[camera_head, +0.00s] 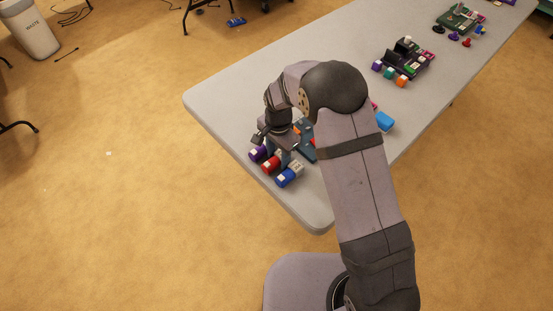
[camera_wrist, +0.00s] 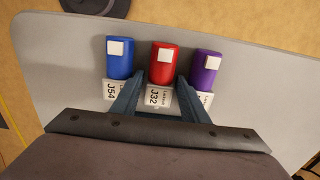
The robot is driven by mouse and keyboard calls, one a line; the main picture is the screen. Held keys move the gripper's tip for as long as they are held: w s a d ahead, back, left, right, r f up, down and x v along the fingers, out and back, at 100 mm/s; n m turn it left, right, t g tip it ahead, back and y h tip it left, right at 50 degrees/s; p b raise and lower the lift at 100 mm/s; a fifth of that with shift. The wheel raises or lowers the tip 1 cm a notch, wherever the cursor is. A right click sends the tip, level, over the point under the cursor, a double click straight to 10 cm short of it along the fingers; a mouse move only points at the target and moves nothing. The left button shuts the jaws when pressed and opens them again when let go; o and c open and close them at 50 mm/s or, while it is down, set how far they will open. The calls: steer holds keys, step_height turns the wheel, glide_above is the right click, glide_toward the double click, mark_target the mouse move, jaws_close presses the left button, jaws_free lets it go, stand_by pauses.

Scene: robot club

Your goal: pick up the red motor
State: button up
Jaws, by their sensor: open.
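The red motor (camera_wrist: 162,62) lies in the middle of a row of three motors in the wrist view, with a white label reading J32. A blue motor (camera_wrist: 120,58) labelled J54 is to its left and a purple motor (camera_wrist: 205,70) to its right. My gripper (camera_wrist: 155,85) is open, its fingers on either side of the red motor's labelled end, in the gaps between the motors. I cannot tell whether they touch it. In the head view the red motor (camera_head: 270,165) lies between the purple and blue ones, below my gripper (camera_head: 279,158), partly hidden.
The motors lie near the corner of the grey table (camera_head: 235,105). A dark tray (camera_head: 309,152) and a light blue object (camera_head: 385,121) are partly behind my arm. More trays with coloured parts (camera_head: 405,58) stand farther along. The table's near-left edge is close.

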mark_target(279, 153)
steer(key=c, duration=1)
steer(key=shift+r, duration=0.15)
step_height(279, 153, up, 10)
steer(key=shift+w+f+b, duration=0.1)
steer(key=shift+b, duration=0.95)
steer(key=w+d+p, duration=0.1)
steer(key=w, duration=0.2)
steer(key=w+d+p, duration=0.1)
steer(key=w, duration=0.2)
steer(key=w+d+p, duration=0.1)
steer(key=w+p, duration=0.1)
steer(key=w, duration=0.1)
steer(key=shift+w+d+r, duration=0.15)
steer(key=shift+d+r, duration=0.05)
steer(key=shift+r, duration=0.15)
steer(key=shift+w+d+f+p, duration=0.25)
steer(key=shift+w+d+p, duration=0.4)
steer(key=shift+w+d, duration=0.55)
steer(key=shift+w+d+f+p, duration=0.3)
steer(key=shift+w+d+p, duration=0.3)
steer(key=shift+w+d, duration=0.55)
steer(key=shift+w+d+f+p, duration=0.25)
steer(key=shift+w+d+p, duration=0.4)
steer(key=shift+w+d, duration=0.55)
